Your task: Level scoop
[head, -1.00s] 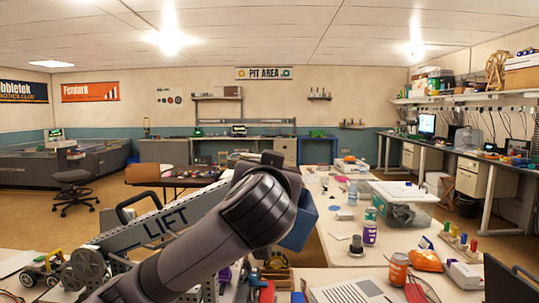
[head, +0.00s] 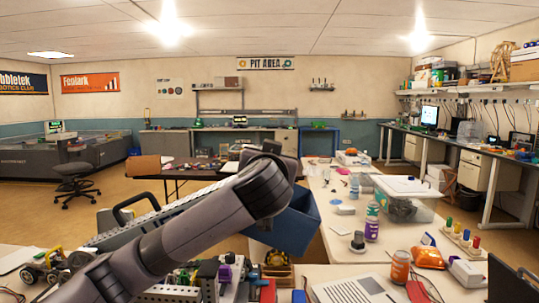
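A blue box-shaped thing (head: 287,228), which may be the scoop, shows behind the bend of my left arm. My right gripper is not in view. A grey metal beam (head: 125,236) with a black handle lies behind my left arm, partly covered.
A small wheeled robot (head: 42,267) stands at the left. Open floor lies beyond.

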